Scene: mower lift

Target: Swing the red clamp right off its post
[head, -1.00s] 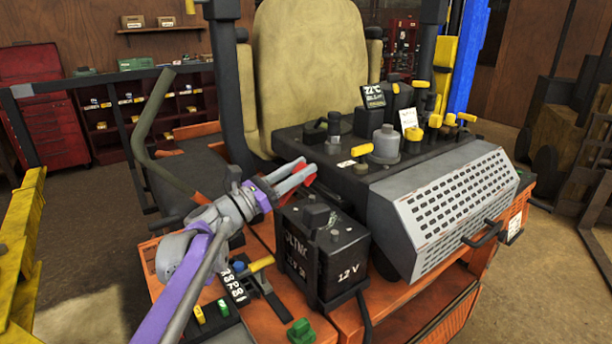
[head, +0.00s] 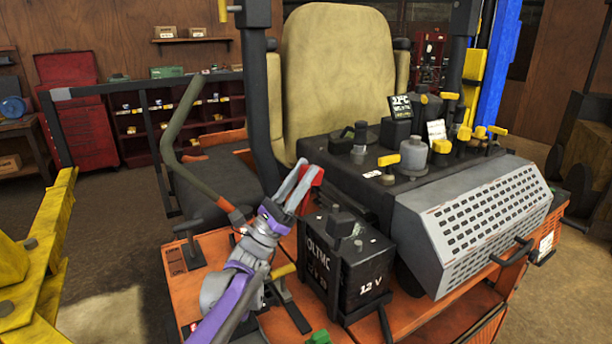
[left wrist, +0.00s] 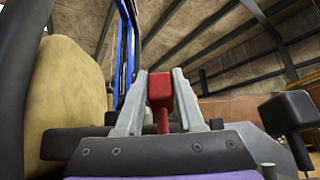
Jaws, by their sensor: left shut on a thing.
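The red clamp (head: 314,182) shows in the head view at the tips of my left gripper (head: 302,184), behind and left of the black 12 V battery (head: 350,268). In the left wrist view the clamp's red block and thin red stem (left wrist: 160,92) stand between the two grey fingers of my left gripper (left wrist: 158,100). The gripper is shut on the clamp, its fingers pointing up and slightly right in the head view. I cannot make out the clamp's post; the gripper and battery hide that area. My right gripper is not in view.
The bent lever (head: 175,130) rises left of my left arm. The tan seat (head: 335,75) and black control console (head: 400,175) stand behind the battery. The perforated grey cover (head: 475,220) is to the right. A yellow frame (head: 40,250) stands at the left edge.

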